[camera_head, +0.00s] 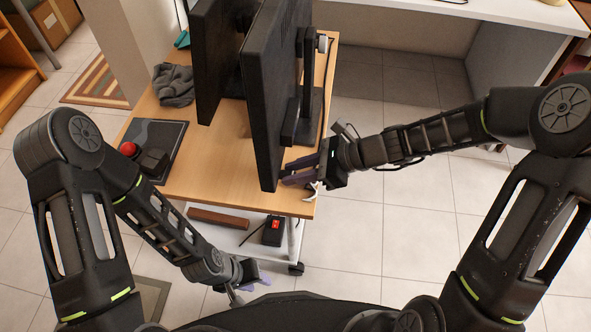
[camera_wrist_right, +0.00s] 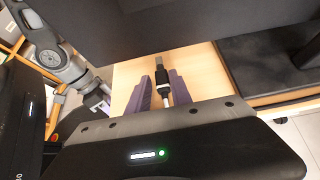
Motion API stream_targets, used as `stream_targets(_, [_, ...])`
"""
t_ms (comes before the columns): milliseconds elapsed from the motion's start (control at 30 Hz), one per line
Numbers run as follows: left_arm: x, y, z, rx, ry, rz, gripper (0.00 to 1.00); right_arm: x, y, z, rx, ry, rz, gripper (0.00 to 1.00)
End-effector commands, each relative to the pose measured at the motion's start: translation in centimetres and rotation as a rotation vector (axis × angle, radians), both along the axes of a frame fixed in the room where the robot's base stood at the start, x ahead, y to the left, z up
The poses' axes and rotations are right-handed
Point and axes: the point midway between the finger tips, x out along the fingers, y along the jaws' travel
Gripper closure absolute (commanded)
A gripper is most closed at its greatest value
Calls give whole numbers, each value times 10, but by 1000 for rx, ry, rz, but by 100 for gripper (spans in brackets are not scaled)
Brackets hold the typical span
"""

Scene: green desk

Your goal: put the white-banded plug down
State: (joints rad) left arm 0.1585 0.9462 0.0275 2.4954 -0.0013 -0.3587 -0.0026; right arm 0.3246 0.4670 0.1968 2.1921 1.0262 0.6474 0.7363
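The white-banded plug (camera_wrist_right: 162,73) shows in the right wrist view with a grey tip, a black body and a pale band. It lies between the purple fingers of my right gripper (camera_wrist_right: 161,88), its tip reaching past them over the wooden desk top. The fingers stand apart, with a gap beside the plug. Whether the plug touches the desk is unclear. In the head view my right gripper (camera_head: 300,172) is at the desk's right front corner, beside the monitor; the plug is hard to make out there. My left gripper (camera_head: 254,282) is low in front of the desk; its finger gap is unclear.
A large black monitor (camera_head: 266,95) stands close to my right gripper. A second monitor (camera_head: 210,60), a grey cloth (camera_head: 174,84) and a dark mat with a red button (camera_head: 128,149) are on the desk (camera_head: 215,165). A black box (camera_head: 272,231) sits on the shelf below.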

Motion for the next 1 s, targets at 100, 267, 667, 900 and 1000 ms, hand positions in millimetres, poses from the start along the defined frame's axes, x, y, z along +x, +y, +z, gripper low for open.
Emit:
stream_targets(100, [0, 0, 9, 0, 0, -1, 64, 1, -5, 6, -15, 4, -11, 61])
stream_targets(267, [0, 0, 15, 0, 0, -1, 64, -3, -29, 23, -14, 0, -14, 61])
stream_targets(667, [0, 0, 33, 0, 0, -1, 64, -19, -90, 69, -10, -2, -9, 61])
stream_targets(900, [0, 0, 34, 0, 0, -1, 64, -22, -99, 75, -8, -1, -8, 61])
stream_targets(1000, [0, 0, 34, 0, 0, -1, 64, -22, -99, 75, -8, -1, -8, 61])
